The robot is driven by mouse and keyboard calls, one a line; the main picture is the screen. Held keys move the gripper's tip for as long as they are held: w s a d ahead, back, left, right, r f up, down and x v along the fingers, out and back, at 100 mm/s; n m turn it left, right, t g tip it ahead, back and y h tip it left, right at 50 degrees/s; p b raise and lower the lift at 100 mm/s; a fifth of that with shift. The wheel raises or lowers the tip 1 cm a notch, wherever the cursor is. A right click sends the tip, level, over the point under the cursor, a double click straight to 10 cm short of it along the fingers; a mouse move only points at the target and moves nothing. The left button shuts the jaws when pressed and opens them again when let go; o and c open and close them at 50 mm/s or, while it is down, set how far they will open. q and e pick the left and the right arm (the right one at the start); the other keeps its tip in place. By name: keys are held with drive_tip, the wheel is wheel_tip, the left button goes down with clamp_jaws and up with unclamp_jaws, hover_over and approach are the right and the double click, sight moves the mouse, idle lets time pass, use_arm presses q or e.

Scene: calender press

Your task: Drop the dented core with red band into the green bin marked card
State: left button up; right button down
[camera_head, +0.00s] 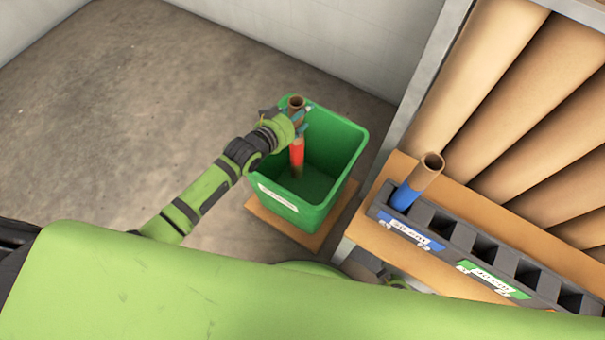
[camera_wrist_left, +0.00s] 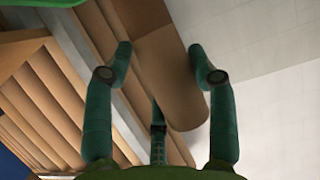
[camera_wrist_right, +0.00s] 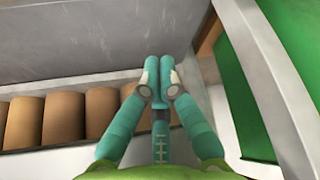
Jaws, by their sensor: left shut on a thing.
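The brown core with a red band (camera_head: 297,152) hangs upright over the mouth of the green bin (camera_head: 335,190). My left gripper (camera_head: 297,119) is shut on it near its top end. In the left wrist view the brown core (camera_wrist_left: 168,70) lies between the two fingers of the left gripper (camera_wrist_left: 158,58). I cannot tell how far its lower end reaches into the bin, and I cannot make out a dent. The bin has a white label on its front, too small to read. My right gripper (camera_wrist_right: 160,75) is shut and empty, fingertips together.
The bin stands on a brown board (camera_head: 259,215) on the concrete floor. To its right a dark slotted rack (camera_head: 460,235) holds a core with a blue band (camera_head: 405,195). Large brown rolls (camera_head: 530,100) lie behind. Floor at left is clear.

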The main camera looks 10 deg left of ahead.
use_arm(q)
drive_tip(key=o, duration=1.7)
use_arm(e)
drive_tip(key=shift+a, duration=0.1)
drive_tip(key=shift+s, duration=0.15)
use_arm(q)
drive_tip(key=v, duration=1.2)
drive_tip(key=shift+r, duration=0.15)
use_arm(e)
drive_tip(key=shift+s+f, duration=0.1)
